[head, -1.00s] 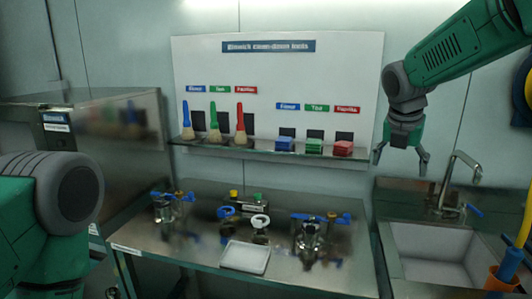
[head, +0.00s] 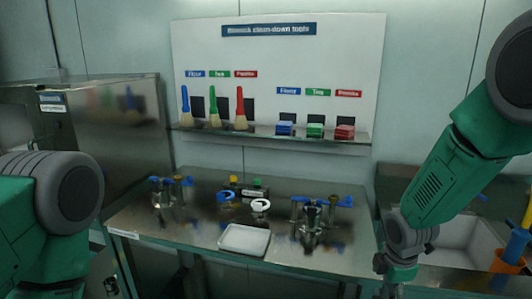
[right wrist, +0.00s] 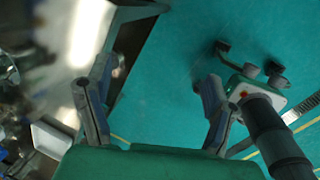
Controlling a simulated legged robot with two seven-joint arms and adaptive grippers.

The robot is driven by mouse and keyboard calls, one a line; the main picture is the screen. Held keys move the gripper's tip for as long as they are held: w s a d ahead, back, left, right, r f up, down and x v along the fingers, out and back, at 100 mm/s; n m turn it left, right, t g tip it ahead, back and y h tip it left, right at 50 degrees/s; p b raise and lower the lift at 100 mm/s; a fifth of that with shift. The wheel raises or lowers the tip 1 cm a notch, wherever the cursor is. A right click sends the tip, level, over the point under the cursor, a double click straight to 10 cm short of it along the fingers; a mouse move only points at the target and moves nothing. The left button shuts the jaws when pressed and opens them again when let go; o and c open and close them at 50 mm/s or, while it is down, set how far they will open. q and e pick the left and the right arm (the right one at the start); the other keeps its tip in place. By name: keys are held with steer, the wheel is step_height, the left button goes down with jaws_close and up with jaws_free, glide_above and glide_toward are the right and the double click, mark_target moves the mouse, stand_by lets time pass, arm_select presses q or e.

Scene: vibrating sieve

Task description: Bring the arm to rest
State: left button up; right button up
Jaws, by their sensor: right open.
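My right arm comes in from the right in the head view, bent downward. Its gripper (head: 382,280) is low, by the right front corner of the steel table (head: 190,258) and left of the sink. In the right wrist view the two fingers of this gripper (right wrist: 155,112) stand wide apart with nothing between them. Behind them lies green floor. My left arm shows at the left edge of the head view, but its gripper is not visible.
The sink (head: 468,240) and an orange container (head: 508,262) stand at the right. The table holds a white tray (head: 244,240) and metal clamp fittings (head: 313,215). A shelf (head: 270,139) behind carries brushes and coloured blocks. Green floor (right wrist: 165,75) is open below the gripper.

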steer(key=s+f+m+b, duration=0.4)
steer(key=s+f+m, duration=0.4)
steer(key=s+f, duration=0.8)
steer(key=s+f+m+b, duration=0.2)
steer(key=s+f+m, duration=0.2)
steer(key=s, duration=0.4)
steer(key=s+f+m+g+b, duration=0.1)
steer(key=s+f+m, duration=0.3)
steer(key=s, duration=0.5)
steer(key=shift+s+f+m+g+y+b, duration=0.2)
steer(key=shift+m+g+y+b, duration=0.15)
steer(key=shift+m+b, duration=0.55)
